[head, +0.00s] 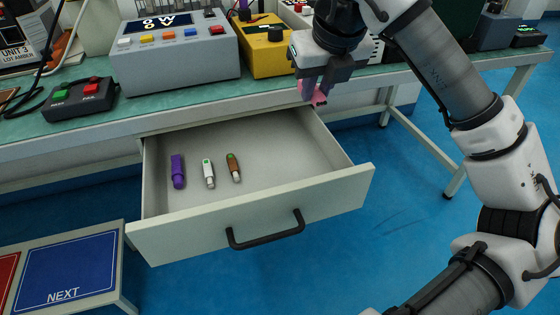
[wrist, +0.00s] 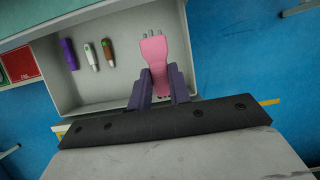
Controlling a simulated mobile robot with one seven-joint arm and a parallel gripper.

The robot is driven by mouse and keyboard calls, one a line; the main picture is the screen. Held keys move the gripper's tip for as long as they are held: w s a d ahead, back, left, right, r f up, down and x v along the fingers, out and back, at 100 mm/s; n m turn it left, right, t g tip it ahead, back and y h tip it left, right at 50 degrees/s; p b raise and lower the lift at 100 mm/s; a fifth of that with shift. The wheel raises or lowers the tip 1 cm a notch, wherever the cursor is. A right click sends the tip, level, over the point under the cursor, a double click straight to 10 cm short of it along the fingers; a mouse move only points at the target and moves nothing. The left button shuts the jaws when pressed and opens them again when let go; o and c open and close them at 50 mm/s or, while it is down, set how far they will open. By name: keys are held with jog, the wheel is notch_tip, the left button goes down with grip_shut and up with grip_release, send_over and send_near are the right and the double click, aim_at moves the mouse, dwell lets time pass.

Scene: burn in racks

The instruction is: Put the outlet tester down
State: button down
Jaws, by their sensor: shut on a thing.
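The outlet tester is a pink body with several metal prongs (wrist: 155,50). It also shows as a small pink patch in the head view (head: 319,97). My gripper (head: 314,92) is shut on it, with a dark finger on each side in the wrist view (wrist: 160,86). The tester is held at the right end of the open drawer (head: 230,205), near the bench's front edge in the head view. In the wrist view its prongs point into the drawer area. Most of the tester is hidden by the fingers in the head view.
In the drawer lie a purple stick (head: 178,171), a white and green stick (head: 208,173) and a brown and green stick (head: 233,167). The drawer's right part is clear. On the bench (head: 190,106) stand a grey button box (head: 175,68) and a yellow box (head: 265,50).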

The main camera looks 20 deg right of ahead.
aim_at(306, 171)
notch_tip(306, 171, down, 18)
jog(key=b, duration=0.3)
jog(key=shift+f+b, duration=0.25)
jog(key=shift+b, duration=0.2)
jog(key=c, duration=1.3)
grip_release()
jog(key=shift+r, duration=0.15)
jog(key=shift+r+p, duration=0.2)
jog(key=shift+p, duration=0.3)
jog(key=p+v, duration=0.2)
jog(key=v, duration=0.9)
jog(key=shift+s+r, duration=0.15)
jog(key=shift+r, duration=0.25)
